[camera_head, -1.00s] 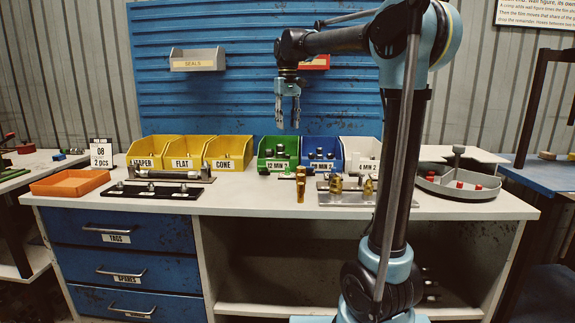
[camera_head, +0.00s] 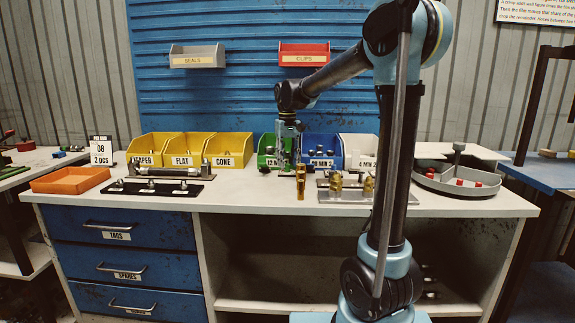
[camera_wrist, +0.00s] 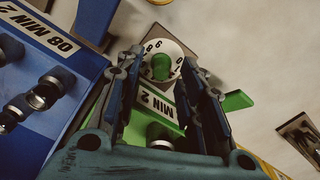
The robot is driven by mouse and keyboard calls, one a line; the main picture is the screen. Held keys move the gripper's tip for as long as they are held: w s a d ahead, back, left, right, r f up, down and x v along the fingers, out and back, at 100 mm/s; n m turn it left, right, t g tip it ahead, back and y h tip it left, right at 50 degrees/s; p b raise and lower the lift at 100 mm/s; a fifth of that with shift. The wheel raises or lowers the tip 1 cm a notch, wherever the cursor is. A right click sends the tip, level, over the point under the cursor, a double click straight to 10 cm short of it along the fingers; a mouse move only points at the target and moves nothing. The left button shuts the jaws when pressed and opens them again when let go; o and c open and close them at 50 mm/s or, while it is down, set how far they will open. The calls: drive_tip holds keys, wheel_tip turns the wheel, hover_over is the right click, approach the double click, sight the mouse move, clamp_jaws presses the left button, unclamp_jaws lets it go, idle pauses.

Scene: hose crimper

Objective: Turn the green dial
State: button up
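The green dial (camera_wrist: 160,66) is a green knob on a white numbered face (camera_wrist: 152,50), at the top middle of the wrist view. My gripper (camera_wrist: 163,62) is open and points down, with its two fingers apart on either side of the knob in that view. I cannot tell whether the fingertips touch the knob or sit just above it. In the head view my gripper (camera_head: 286,166) is low over the bench in front of the green bin (camera_head: 264,160), and the dial is largely hidden there.
The blue bin (camera_head: 322,152) and the white bin (camera_head: 360,152) stand close behind and right of my gripper. Brass fittings (camera_head: 301,182) stand just right of it. Yellow bins (camera_head: 186,150) and a dark rack (camera_head: 150,188) are to the left. Open bench lies between rack and gripper.

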drive_tip(key=shift+f, duration=0.6)
clamp_jaws()
drive_tip(key=shift+m, duration=0.4)
unclamp_jaws()
drive_tip(key=shift+r, duration=0.1)
wheel_tip(320, 180, up, 12)
idle(0.5)
